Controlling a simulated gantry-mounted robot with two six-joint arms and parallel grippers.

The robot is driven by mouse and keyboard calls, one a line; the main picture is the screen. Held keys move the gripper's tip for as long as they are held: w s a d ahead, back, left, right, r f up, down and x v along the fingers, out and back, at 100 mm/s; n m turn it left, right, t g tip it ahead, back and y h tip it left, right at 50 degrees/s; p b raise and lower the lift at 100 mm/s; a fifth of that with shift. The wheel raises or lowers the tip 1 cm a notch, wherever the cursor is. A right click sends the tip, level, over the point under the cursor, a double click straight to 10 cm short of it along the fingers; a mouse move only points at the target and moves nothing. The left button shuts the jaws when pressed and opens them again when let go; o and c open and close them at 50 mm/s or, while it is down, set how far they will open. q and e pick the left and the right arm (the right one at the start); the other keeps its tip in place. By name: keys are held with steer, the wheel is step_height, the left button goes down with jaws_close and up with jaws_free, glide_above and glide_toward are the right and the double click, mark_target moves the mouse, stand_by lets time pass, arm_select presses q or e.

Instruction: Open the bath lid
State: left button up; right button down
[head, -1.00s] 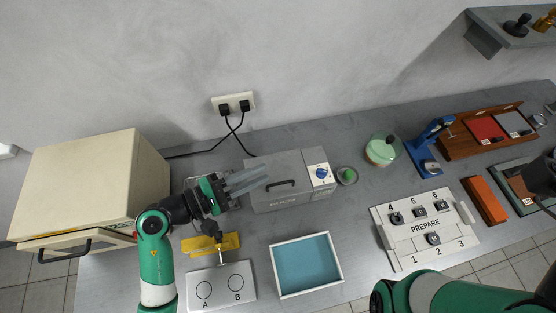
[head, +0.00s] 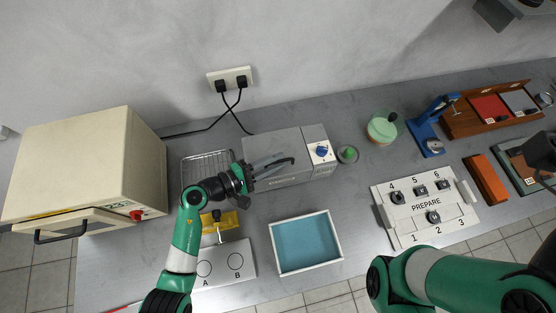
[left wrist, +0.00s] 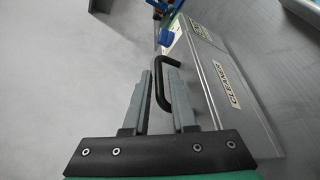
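The bath (head: 320,170) is a grey metal box with a blue knob on its right panel. Its lid (head: 272,146) lies closed, with a black bar handle (head: 285,162) on top. My left gripper (head: 275,165) is over the lid at the handle. In the left wrist view, the black handle (left wrist: 161,62) reaches between the two grey fingers (left wrist: 160,75), which stand a little apart; no firm grip shows.
A wire rack (head: 205,165) stands left of the bath, and a cream oven (head: 75,165) is farther left. A blue tray (head: 305,243) and a plate marked A and B lie in front.

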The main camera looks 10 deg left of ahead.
arm_select(q)
steer(key=shift+w+d, duration=0.35)
jaws_close()
stand_by(1.2)
